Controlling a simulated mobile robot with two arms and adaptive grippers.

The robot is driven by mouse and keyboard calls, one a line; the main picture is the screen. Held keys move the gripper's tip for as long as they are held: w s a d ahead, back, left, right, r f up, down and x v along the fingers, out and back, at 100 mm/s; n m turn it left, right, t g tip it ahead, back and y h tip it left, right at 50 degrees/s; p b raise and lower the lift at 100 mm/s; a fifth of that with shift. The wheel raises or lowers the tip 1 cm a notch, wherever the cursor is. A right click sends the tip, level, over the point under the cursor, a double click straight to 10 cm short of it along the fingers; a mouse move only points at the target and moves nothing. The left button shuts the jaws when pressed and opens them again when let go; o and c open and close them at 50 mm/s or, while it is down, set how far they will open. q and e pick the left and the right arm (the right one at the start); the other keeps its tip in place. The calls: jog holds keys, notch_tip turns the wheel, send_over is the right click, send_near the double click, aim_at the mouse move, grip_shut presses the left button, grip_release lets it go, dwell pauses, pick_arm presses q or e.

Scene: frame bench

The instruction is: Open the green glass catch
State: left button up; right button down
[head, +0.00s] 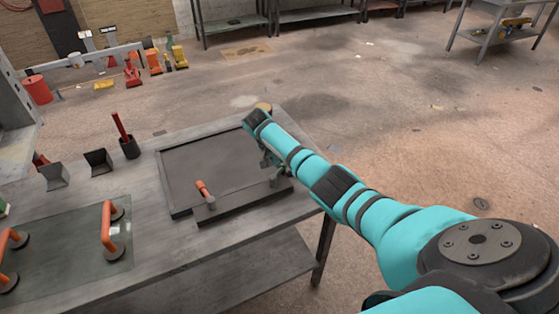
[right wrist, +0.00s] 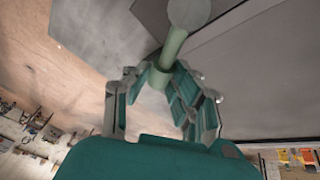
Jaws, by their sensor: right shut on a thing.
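The green glass catch (right wrist: 174,44) shows in the right wrist view as a pale green lever with a round grey end. My right gripper (right wrist: 160,75) is shut on the lever, which lies between its fingers. In the head view my right gripper (head: 270,160) is at the right side of the dark frame (head: 168,192) on the bench. The catch is mostly hidden there by my arm and gripper. A second catch with an orange lever (head: 204,189) sits on the frame's near bar, tilted up. My left gripper is not in view.
A glass pane (head: 65,268) with orange-handled lifters lies on the bench (head: 165,240) at the left. A dark cup (head: 130,148) with a red-handled tool and small dark holders (head: 98,162) stand behind it. Open floor lies right of the bench.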

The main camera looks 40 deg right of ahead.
jog(key=m, duration=0.1)
jog(key=s+m+g, duration=0.1)
jog(key=shift+s+d+m, duration=0.2)
jog(key=shift+m, duration=0.2)
jog(key=shift+s+m+g+b, duration=0.3)
jog(key=shift+s+m+g, duration=0.1)
jog(key=shift+m, duration=0.3)
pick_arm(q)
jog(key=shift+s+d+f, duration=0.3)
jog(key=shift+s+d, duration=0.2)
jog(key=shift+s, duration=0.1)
pick_arm(e)
jog(key=shift+s+d+m+g+y, duration=0.1)
jog(key=shift+s+m+g+y, duration=0.2)
jog(key=shift+s+m, duration=0.5)
jog(key=shift+w, duration=0.15)
jog(key=c, duration=1.1)
grip_release()
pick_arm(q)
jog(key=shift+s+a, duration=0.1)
pick_arm(e)
jog(key=shift+r, duration=0.15)
jog(key=v, duration=1.2)
jog(key=shift+w, duration=0.1)
